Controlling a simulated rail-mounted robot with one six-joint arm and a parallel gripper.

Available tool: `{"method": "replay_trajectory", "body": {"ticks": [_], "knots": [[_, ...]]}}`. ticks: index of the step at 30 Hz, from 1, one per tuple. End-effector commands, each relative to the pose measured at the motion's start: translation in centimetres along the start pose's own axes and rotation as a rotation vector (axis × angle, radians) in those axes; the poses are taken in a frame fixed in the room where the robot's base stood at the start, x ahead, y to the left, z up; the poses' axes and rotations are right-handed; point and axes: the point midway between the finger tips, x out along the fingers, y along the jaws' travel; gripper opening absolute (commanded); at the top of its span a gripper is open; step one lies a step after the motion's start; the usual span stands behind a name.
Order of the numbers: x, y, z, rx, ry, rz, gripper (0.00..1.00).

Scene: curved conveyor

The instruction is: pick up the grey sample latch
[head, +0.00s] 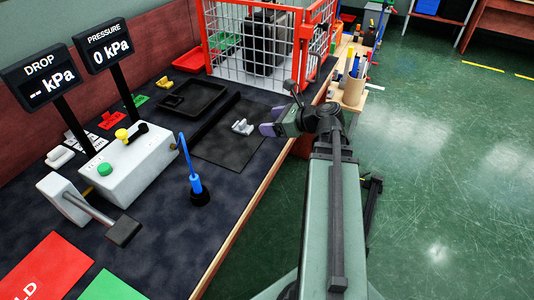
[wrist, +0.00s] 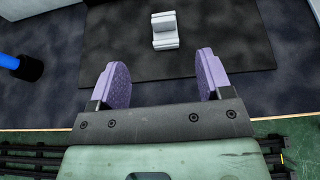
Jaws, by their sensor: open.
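The grey sample latch (head: 243,127) lies on a dark square mat (head: 215,140) on the bench. In the wrist view the latch (wrist: 165,30) is at the top centre, ahead of my fingers and apart from them. My gripper (head: 268,130) is at the bench's front edge, to the right of the latch in the head view. Its two purple fingers are spread with nothing between them in the wrist view (wrist: 160,80).
A blue-handled tool (head: 195,187) stands upright left of the mat. A black tray (head: 192,98) and a red-framed wire cage (head: 262,45) stand behind it. A control box (head: 130,165) with gauge displays is at the left. The mat around the latch is clear.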

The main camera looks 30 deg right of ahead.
Motion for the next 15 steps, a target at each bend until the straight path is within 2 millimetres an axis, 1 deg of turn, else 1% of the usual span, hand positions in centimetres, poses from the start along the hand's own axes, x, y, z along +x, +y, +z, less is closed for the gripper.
{"method": "replay_trajectory", "body": {"ticks": [3,5,12,15], "knots": [[-0.3,-0.3,0.1,0.030,-0.014,-0.010,0.72],[0.1,-0.3,0.1,0.028,-0.013,-0.008,0.72],[4.7,-0.3,-0.1,0.024,-0.012,-0.003,0.72],[5.4,-0.2,0.1,0.025,-0.012,-0.005,0.72]]}}
